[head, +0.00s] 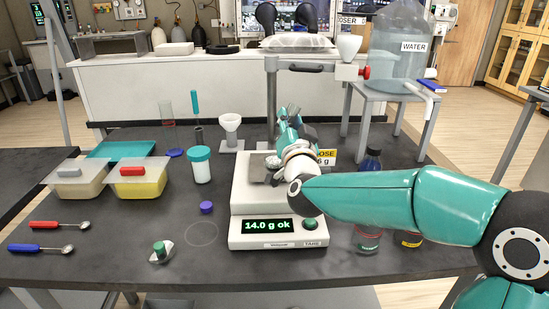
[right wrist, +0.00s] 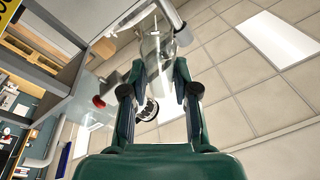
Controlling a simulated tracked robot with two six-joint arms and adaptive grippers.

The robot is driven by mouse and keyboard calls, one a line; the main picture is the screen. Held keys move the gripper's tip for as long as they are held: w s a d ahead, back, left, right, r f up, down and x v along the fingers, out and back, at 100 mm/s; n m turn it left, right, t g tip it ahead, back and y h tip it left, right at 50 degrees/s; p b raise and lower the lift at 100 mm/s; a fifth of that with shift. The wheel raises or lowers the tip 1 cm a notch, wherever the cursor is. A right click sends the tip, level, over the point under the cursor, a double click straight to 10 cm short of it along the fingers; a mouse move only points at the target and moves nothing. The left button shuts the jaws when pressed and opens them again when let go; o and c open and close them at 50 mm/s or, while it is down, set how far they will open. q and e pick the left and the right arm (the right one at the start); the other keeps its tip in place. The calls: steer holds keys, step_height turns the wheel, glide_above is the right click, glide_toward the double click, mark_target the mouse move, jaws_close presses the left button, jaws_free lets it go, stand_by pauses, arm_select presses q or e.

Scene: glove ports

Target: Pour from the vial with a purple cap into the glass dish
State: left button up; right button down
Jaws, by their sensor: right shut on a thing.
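My right gripper (head: 288,118) is above the white scale (head: 250,200), seen from behind my wrist. In the right wrist view its fingers (right wrist: 161,68) are shut on a clear glass vial (right wrist: 155,48). A loose purple cap (head: 207,207) lies on the bench left of the scale. The scale display (head: 266,226) reads "14.0 g ok". I cannot make out the glass dish clearly; a small grey shape shows on the scale beside my wrist, which covers part of the pan. Whether anything flows from the vial cannot be told. My left gripper is not in view.
Two lidded tubs (head: 140,185), a white jar with a teal lid (head: 200,164) and a funnel on a stand (head: 231,130) are on the left. A green-capped vial (head: 159,251) and a thin ring (head: 201,234) are in front. A water jug (head: 398,45) stands back right.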

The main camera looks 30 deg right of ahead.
steer(key=d+m+g+p, duration=0.1)
steer(key=m, duration=0.1)
steer(key=shift+m, duration=0.3)
steer(key=d+f+m+g+p, duration=0.1)
steer(key=m, duration=0.1)
steer(key=f+m+g+y, duration=0.1)
steer(key=m, duration=0.1)
steer(key=d+m+y+p, duration=0.1)
steer(key=shift+s+d+f+m+g+p, duration=0.1)
steer(key=shift+d+f+m+g+p, duration=0.2)
steer(key=shift+f+m+g+p, duration=0.1)
